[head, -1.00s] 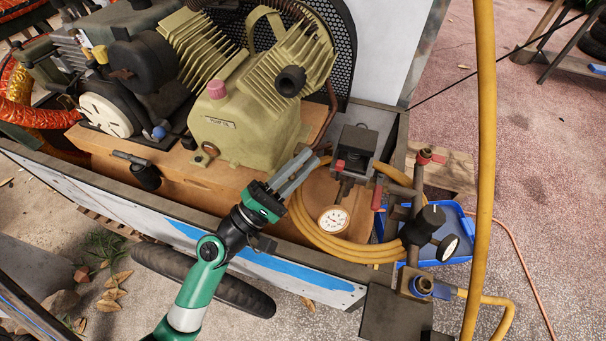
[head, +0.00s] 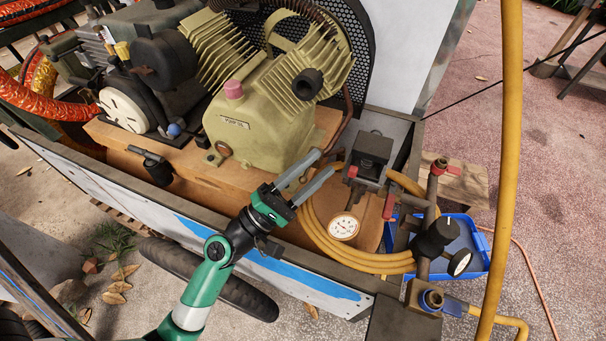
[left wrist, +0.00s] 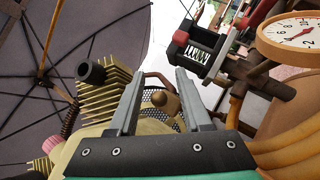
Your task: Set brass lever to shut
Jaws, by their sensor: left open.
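My left gripper (head: 323,163) is open, with its two grey fingers spread over the cart between the green-yellow compressor and the gauge. In the left wrist view, the fingers (left wrist: 160,78) stand apart with a brass-coloured curved piece with a round knob (left wrist: 165,100) showing between them. It looks like the brass lever, but I cannot be sure. It appears beyond the fingers, and I see no contact. In the head view I cannot make it out; the left gripper may hide it. My right gripper is not in view.
A white-faced gauge (head: 344,227) and coiled yellow hose (head: 355,262) lie right of the gripper. A dark block with red parts (head: 370,160) stands beyond. A pipe manifold with a black knob (head: 436,238) is farther right. The compressor (head: 260,125) blocks the left side.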

